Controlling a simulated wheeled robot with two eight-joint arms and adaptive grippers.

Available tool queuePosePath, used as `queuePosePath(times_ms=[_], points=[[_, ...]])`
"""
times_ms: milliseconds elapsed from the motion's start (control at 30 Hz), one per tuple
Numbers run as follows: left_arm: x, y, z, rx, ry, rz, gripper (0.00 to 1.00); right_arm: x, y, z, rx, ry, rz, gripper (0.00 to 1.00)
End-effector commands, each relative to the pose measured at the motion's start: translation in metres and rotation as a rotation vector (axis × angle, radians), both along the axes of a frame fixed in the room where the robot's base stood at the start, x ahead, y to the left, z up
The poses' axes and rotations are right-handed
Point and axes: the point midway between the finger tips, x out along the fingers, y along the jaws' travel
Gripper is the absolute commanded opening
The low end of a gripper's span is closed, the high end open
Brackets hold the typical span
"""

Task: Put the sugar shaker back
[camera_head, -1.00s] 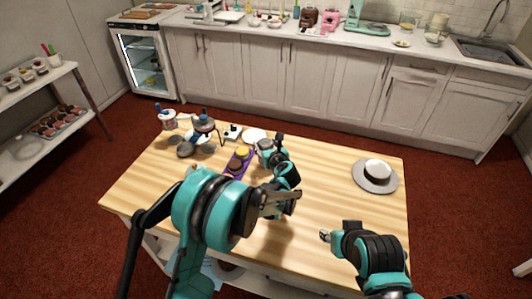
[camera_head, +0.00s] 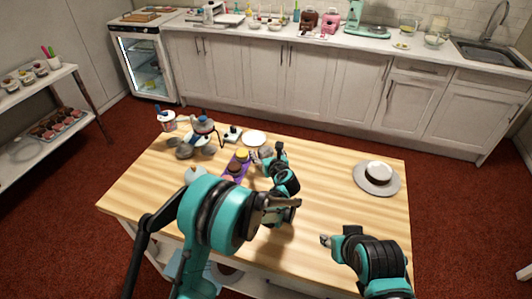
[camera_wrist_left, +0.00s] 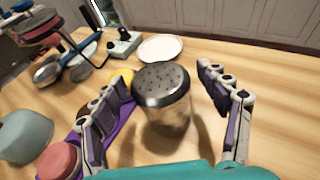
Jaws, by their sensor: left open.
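The sugar shaker, a clear jar with a dark perforated lid (camera_wrist_left: 162,84), stands upright on the wooden table in the left wrist view. My left gripper (camera_wrist_left: 160,92) is open, with one finger on each side of the shaker and visible gaps. In the head view my left gripper (camera_head: 266,157) is over the middle of the table, beside the purple tray (camera_head: 228,174), and largely hides the shaker. My right gripper (camera_head: 325,240) is low over the table's front right; its jaw opening is too small to read.
A white plate (camera_head: 254,138) lies behind the shaker. Several turntable tools and a stand (camera_head: 203,127) crowd the table's back left. A grey turntable with a white, dark-banded cake (camera_head: 378,169) stands at the right. The table between is clear.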

Motion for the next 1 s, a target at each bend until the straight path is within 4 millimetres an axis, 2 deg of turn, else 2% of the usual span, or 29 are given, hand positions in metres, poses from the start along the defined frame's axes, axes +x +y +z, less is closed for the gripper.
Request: queuePosePath(times_ms=[167,400,600,867,1000], points=[[-0.018,-0.006,0.011,0.000,0.001,-0.002,0.75,0.000,0.000,0.009,0.000,0.000,0.000,0.40],[-0.068,-0.020,0.030,0.001,0.000,-0.004,0.75,0.000,0.000,0.024,0.000,0.000,0.000,0.40],[-0.098,-0.028,0.041,0.001,0.000,-0.003,0.75,0.000,0.000,0.031,0.000,0.000,0.000,0.40],[-0.109,-0.030,0.043,0.000,0.000,0.000,0.75,0.000,0.000,0.033,0.000,0.000,0.000,0.40],[-0.111,-0.019,0.050,-0.064,0.004,0.034,0.75,0.000,0.000,0.032,0.000,0.000,0.000,0.40]])
